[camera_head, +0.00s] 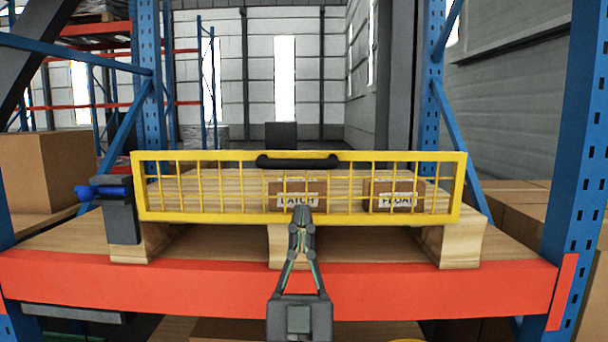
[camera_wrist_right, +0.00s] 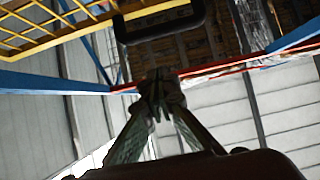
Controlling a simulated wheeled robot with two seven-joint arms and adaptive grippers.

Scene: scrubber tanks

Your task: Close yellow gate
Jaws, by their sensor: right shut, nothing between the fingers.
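The yellow gate (camera_head: 335,217) is a wire-mesh frame with a black handle (camera_head: 297,161) at the middle of its top bar. In the head view it stands upright across the front of the shelf. A grey post with a blue latch part (camera_head: 105,192) is at its left end. My right gripper (camera_head: 301,212) is shut and empty, in front of the gate's lower middle in the head view. The right wrist view shows the closed fingertips (camera_wrist_right: 158,88) below and apart from the black handle (camera_wrist_right: 160,22), with the gate mesh (camera_wrist_right: 60,24) at upper left. My left gripper is not in view.
Behind the mesh, two labelled brown boxes (camera_head: 297,188) (camera_head: 392,193) sit on a wooden pallet (camera_head: 455,245). The orange shelf beam (camera_head: 180,285) runs below, between blue rack uprights (camera_head: 577,130). Cardboard boxes (camera_head: 48,172) stand at the left. The space in front of the gate looks clear apart from my arm.

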